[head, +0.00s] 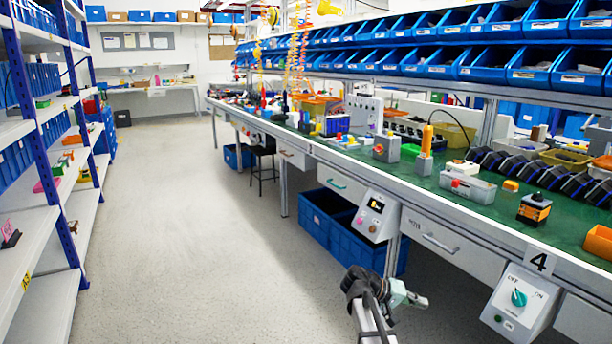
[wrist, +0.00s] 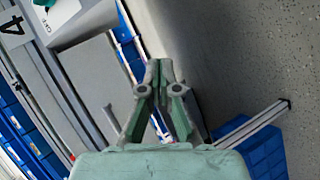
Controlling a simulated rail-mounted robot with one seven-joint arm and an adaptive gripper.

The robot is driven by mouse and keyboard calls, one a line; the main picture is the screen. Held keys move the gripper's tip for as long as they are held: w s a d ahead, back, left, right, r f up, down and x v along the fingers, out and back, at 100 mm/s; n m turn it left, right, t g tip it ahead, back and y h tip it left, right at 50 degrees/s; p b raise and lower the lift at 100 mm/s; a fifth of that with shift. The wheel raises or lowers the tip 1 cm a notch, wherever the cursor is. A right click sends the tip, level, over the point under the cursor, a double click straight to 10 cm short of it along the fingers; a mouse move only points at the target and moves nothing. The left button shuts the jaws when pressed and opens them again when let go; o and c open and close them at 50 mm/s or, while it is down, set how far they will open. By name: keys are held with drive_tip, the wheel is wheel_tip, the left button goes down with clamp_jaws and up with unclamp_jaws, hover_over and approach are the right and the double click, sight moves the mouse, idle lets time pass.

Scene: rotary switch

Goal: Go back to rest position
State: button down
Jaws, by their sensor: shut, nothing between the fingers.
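My gripper (head: 421,301) is in the lower middle of the head view, in front of the workbench, low over the floor side of the bench. Its fingers are shut and empty, and it points to the right. In the wrist view my gripper (wrist: 159,66) shows from behind with its fingertips together, touching nothing that I can see. The rotary switch (head: 518,298) is a teal knob on a grey box marked ON and OFF, at the bench's front edge, right of my gripper and apart from it. Part of the switch box (wrist: 88,14) shows at the upper left of the wrist view.
The green-topped workbench (head: 395,185) runs along the right with bins and devices. Another grey control box (head: 377,214) hangs on its front. Blue crates (head: 362,247) stand beneath. Shelves (head: 30,235) line the left. The floor aisle (head: 190,220) between is clear.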

drive_tip(key=shift+s+d+f+m+g+y, duration=0.65)
drive_tip(key=shift+s+d+m+g+y, duration=0.55)
drive_tip(key=shift+s, duration=6.7)
drive_tip(key=shift+s+d+f+m+g+y, duration=0.7)
drive_tip(key=shift+s+d+g+y, duration=0.8)
drive_tip(key=shift+s, duration=6.35)
drive_tip(key=s+a+f+n+y+p, duration=0.2)
drive_tip(key=s+a+f+n+p, duration=0.15)
drive_tip(key=a+p, duration=0.4)
drive_tip(key=s+a+f+n+y+p, duration=0.2)
drive_tip(key=a+f+p, duration=0.25)
drive_tip(key=p, duration=0.65)
drive_tip(key=s+a+g+y+p, duration=0.1)
drive_tip(key=s+a+y+p, duration=0.2)
drive_tip(key=s+a+p, duration=0.7)
drive_tip(key=s+p, duration=0.3)
drive_tip(key=s, duration=0.1)
drive_tip(key=shift+a+f+n+g+y, duration=0.15)
drive_tip(key=shift+f+n+g+y, duration=0.15)
drive_tip(key=shift+n+y, duration=0.1)
